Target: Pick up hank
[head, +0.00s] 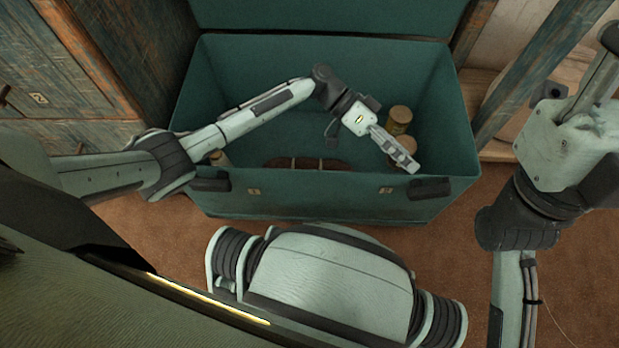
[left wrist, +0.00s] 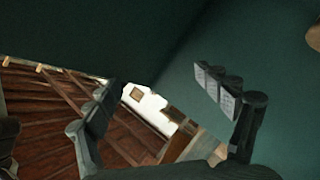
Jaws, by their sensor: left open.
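My left gripper (head: 404,160) reaches into an open green chest (head: 255,70), close to its right front inner corner. In the left wrist view its two fingers (left wrist: 158,85) are apart with nothing between them. Two tan, spool-like rolls (head: 399,117) stand in the chest beside and partly behind this gripper. A dark brown curved piece (head: 295,162) shows low at the front middle of the chest. I cannot tell which of these, if any, is the hank. My right gripper (head: 598,75) is at the upper right, outside the chest; its jaw state is unclear.
The chest's front rim (head: 310,180) runs below my left arm. Another small tan piece (head: 219,158) is at the chest's left. A wooden cabinet (head: 60,70) stands at left and a wooden beam (head: 540,65) at right. Brown floor (head: 140,228) lies in front.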

